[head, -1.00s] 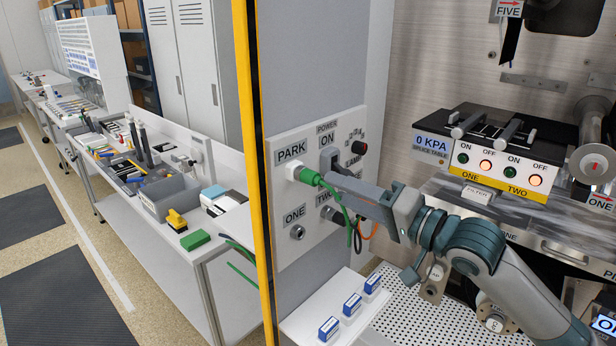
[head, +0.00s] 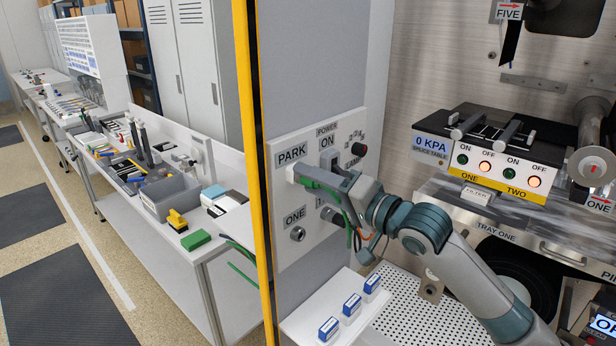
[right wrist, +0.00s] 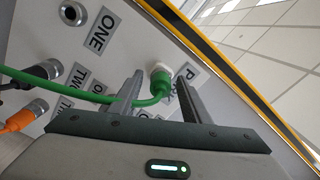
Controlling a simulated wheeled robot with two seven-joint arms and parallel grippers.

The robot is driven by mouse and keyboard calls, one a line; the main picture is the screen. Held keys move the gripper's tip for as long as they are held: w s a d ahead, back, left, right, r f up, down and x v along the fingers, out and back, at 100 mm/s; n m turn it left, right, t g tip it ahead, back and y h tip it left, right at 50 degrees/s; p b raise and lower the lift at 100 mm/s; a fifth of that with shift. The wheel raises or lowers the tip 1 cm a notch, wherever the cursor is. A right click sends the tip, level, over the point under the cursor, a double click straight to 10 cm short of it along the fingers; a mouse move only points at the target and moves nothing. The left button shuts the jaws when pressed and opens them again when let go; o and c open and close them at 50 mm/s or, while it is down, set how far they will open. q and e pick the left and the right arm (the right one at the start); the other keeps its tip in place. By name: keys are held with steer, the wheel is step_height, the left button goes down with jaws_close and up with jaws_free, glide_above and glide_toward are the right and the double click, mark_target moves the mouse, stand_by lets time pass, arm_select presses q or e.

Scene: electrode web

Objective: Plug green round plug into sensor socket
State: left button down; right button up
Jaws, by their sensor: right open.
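The green round plug (right wrist: 160,80) sits in the white socket at the PARK label (right wrist: 186,85), with its green cable (right wrist: 98,92) trailing off left in the right wrist view. My right gripper (right wrist: 158,98) is open, its two fingers on either side of the plug and cable; I cannot tell whether they touch it. In the head view my right gripper (head: 318,178) covers most of the plug. No label reading "sensor" is legible. An empty metal socket (head: 297,233) is under the ONE label; it also shows in the right wrist view (right wrist: 73,12). My left gripper is out of view.
A black connector (right wrist: 43,70) and an orange cable (right wrist: 18,122) are plugged in close to my right gripper. A white shelf with small blue-white boxes (head: 351,304) lies below the panel. A yellow post (head: 254,170) edges it on the left.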

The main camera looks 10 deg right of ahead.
steer(key=shift+c, duration=0.3)
jaws_close()
steer(key=shift+s+d, duration=0.1)
steer(key=shift+s, duration=0.05)
steer(key=shift+s+d, duration=0.15)
steer(key=shift+s, duration=0.05)
steer(key=shift+p, duration=0.4)
steer(key=shift+s+d, duration=0.2)
stand_by(0.5)
steer(key=shift+p+v, duration=0.4)
steer(key=shift+v, duration=0.85)
